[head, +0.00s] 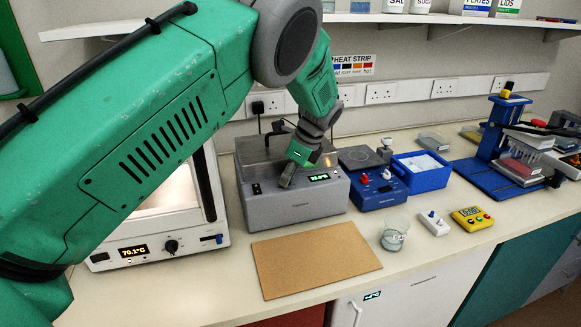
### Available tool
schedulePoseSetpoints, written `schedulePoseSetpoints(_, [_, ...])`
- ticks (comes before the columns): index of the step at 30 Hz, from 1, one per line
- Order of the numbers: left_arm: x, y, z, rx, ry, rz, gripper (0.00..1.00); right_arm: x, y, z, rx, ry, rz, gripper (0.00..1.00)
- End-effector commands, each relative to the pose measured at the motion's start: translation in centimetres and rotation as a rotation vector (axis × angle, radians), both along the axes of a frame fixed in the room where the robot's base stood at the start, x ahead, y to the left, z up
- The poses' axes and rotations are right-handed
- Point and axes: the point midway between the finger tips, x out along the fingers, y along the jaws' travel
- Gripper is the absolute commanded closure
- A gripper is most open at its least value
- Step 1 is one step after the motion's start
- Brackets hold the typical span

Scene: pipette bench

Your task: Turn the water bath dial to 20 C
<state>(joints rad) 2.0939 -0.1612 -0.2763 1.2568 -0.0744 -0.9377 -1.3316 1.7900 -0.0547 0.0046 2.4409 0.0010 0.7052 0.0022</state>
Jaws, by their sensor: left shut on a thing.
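My left gripper (287,180) reaches down to the front panel between switch and display. It is shut on the dial, which its fingers hide. My right gripper is out of view.
A white heated cabinet (160,248) stands left of the bath. A brown board (316,259) lies in front. To the right are a blue hotplate stirrer (372,191), a blue tray (430,180), a glass beaker (394,236) and a yellow timer (472,218).

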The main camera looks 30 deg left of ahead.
Motion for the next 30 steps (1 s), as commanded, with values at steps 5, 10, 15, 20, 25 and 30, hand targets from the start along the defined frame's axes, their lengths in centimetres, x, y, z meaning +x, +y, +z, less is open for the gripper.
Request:
schedulePoseSetpoints(5, [0.2,0.7,0.4,0.011,-0.009,0.02,1.0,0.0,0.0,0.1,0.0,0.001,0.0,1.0])
schedulePoseSetpoints(10, [0.1,0.7,0.3,0.011,-0.008,0.019,1.0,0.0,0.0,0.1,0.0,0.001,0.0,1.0])
schedulePoseSetpoints(15, [0.1,0.6,0.2,0.008,-0.006,0.018,0.68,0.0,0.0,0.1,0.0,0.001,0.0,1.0])
schedulePoseSetpoints(20, [0.1,0.3,0.3,0.009,-0.004,0.017,0.68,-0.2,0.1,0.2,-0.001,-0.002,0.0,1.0])
schedulePoseSetpoints(25, [0.3,-0.6,2.0,0.01,-0.008,0.015,0.68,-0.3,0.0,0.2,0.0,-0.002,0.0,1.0])
schedulePoseSetpoints(30, [0.7,-1.9,5.3,0.008,-0.009,0.015,0.68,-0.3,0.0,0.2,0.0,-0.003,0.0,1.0])
